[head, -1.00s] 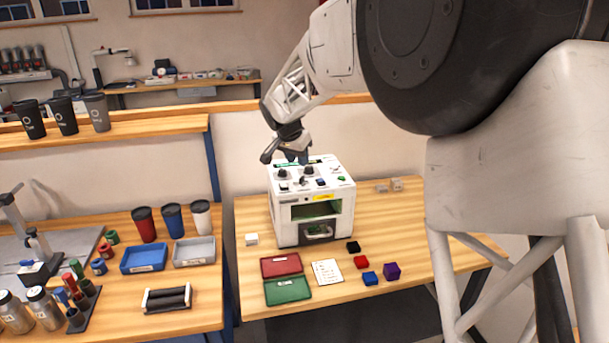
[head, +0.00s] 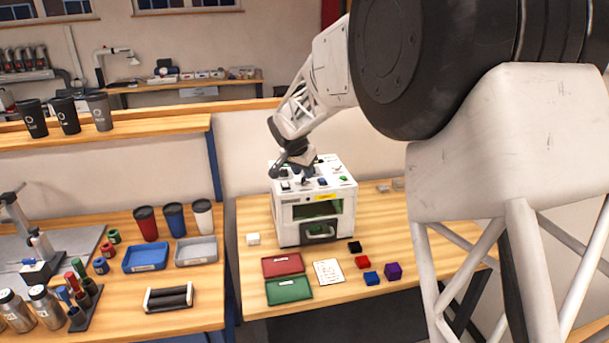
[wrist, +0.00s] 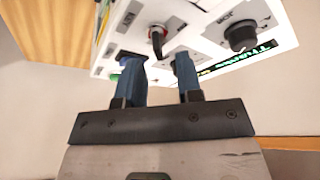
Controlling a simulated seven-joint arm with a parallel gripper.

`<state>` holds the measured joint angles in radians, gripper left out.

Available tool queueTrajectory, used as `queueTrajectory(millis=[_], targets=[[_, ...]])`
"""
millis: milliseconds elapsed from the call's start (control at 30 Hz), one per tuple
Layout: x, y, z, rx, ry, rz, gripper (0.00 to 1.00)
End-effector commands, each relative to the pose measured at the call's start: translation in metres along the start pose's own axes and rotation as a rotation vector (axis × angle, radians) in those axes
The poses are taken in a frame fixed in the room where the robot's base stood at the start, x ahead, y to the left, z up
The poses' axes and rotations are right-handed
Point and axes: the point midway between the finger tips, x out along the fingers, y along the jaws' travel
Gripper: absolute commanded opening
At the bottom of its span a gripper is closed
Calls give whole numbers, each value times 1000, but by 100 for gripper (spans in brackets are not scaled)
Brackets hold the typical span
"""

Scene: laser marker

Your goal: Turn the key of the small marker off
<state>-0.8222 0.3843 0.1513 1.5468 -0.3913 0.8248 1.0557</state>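The small marker (head: 290,211) is a white box on the right wooden table, with a window in front and controls on its sloped top panel. The wrist view shows part of this panel (wrist: 197,38) upside down. A round switch with a dark, key-like piece and a red edge (wrist: 157,40) sits there, beside a larger black knob (wrist: 240,35) and a green lit display (wrist: 247,56). My gripper (wrist: 158,68) has two blue fingers apart with nothing between them. Their tips are close to the panel, near the key-like switch; contact cannot be told. In the head view my gripper (head: 307,172) covers some controls.
Red (head: 282,265) and green (head: 289,291) trays, a paper card (head: 328,272) and several small coloured blocks lie before the marker. The left table holds cups, trays and bottles. Table right of the marker is mostly clear.

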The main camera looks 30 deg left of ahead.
Motion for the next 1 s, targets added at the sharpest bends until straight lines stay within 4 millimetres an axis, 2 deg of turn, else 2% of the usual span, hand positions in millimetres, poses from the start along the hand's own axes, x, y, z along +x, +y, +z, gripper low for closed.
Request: queueTrajectory(millis=[233,567,800,1000], targets=[[18,0,0,0,1,0,33],[20,0,0,0,1,0,33],[20,0,0,0,1,-1,0],[20,0,0,0,1,-1,0]])
